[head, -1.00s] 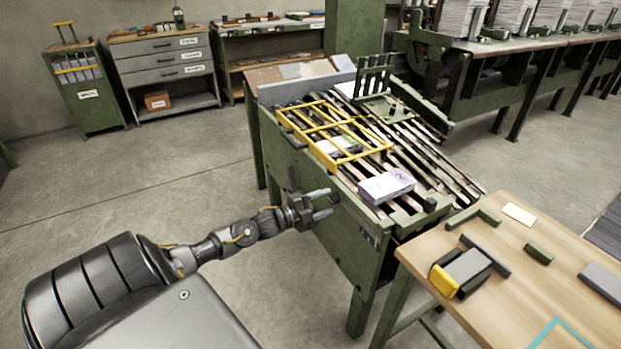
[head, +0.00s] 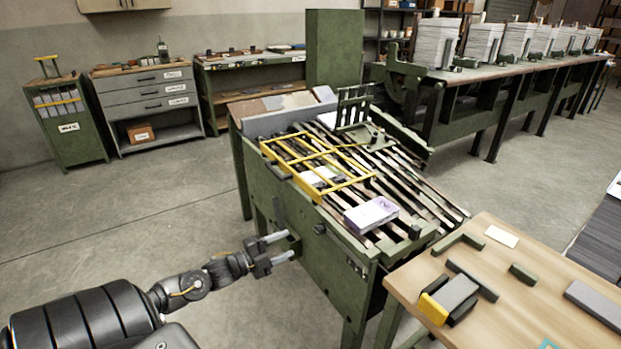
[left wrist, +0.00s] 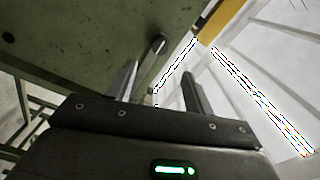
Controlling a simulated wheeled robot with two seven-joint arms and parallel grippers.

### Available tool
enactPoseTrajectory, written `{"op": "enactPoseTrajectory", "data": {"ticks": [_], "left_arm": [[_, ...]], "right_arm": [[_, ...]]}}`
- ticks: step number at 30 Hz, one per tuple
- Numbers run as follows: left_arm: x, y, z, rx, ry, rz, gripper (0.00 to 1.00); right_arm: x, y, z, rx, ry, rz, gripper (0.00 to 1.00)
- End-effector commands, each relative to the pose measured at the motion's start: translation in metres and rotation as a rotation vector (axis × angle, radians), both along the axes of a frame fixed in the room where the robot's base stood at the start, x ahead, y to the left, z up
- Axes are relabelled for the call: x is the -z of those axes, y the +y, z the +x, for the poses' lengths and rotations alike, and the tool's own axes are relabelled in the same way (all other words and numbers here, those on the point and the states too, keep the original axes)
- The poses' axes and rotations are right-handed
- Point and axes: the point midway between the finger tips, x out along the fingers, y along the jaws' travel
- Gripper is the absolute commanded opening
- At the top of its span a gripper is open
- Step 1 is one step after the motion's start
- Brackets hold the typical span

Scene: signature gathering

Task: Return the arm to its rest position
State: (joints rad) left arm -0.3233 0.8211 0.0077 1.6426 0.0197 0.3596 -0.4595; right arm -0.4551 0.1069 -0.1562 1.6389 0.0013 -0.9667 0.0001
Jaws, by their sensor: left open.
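My left gripper (head: 280,248) is open and empty in the head view. It is in front of the green side of the slatted machine (head: 285,215), below its top edge. In the left wrist view the two fingers (left wrist: 160,85) stand apart with nothing held between them. The green machine panel (left wrist: 80,40) fills the upper left there. I cannot tell whether the fingers touch the panel. My right gripper is not in view.
A purple-and-white stack (head: 371,214) lies on the machine's slats, near a yellow frame (head: 315,165). A wooden table (head: 510,310) with a yellow-and-grey block (head: 448,298) stands at the right. Grey floor (head: 130,240) is clear at the left.

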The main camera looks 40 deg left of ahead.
Motion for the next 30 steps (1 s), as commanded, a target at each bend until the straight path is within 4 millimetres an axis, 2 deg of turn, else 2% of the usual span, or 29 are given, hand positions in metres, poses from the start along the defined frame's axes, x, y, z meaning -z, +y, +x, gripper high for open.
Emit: {"op": "enactPoseTrajectory", "data": {"ticks": [8, 11, 14, 17, 18, 20, 21, 23, 24, 26, 27, 30], "left_arm": [[0.004, 0.001, -0.001, -0.01, 0.011, -0.007, 0.52], [0.026, 0.009, -0.006, -0.062, 0.072, -0.043, 0.52], [0.074, 0.021, -0.022, -0.168, 0.2, -0.121, 0.52], [0.142, 0.025, -0.055, -0.306, 0.377, -0.225, 0.52], [0.17, 0.022, -0.072, -0.361, 0.452, -0.267, 0.52], [0.21, 0.014, -0.101, -0.44, 0.562, -0.327, 0.52], [0.234, 0.006, -0.121, -0.49, 0.634, -0.364, 0.52], [0.268, -0.01, -0.154, -0.562, 0.741, -0.415, 0.52], [0.288, -0.023, -0.177, -0.606, 0.811, -0.447, 0.52], [0.315, -0.045, -0.212, -0.671, 0.915, -0.489, 0.52], [0.33, -0.06, -0.237, -0.713, 0.983, -0.514, 0.52], [0.359, -0.103, -0.294, -0.805, 1.139, -0.564, 0.52]], "right_arm": [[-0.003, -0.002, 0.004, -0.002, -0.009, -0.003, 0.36], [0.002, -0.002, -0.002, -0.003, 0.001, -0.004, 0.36], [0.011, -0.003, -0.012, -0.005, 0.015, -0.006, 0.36], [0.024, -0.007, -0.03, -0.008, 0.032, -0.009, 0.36], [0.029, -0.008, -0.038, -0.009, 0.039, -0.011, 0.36], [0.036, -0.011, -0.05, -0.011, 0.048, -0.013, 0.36], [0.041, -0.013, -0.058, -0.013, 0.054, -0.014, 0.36], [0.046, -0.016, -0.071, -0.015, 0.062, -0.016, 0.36], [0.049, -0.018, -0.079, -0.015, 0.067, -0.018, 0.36], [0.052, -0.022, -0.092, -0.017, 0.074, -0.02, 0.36], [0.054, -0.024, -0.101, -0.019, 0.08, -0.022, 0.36], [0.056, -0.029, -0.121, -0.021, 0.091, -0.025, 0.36]]}}
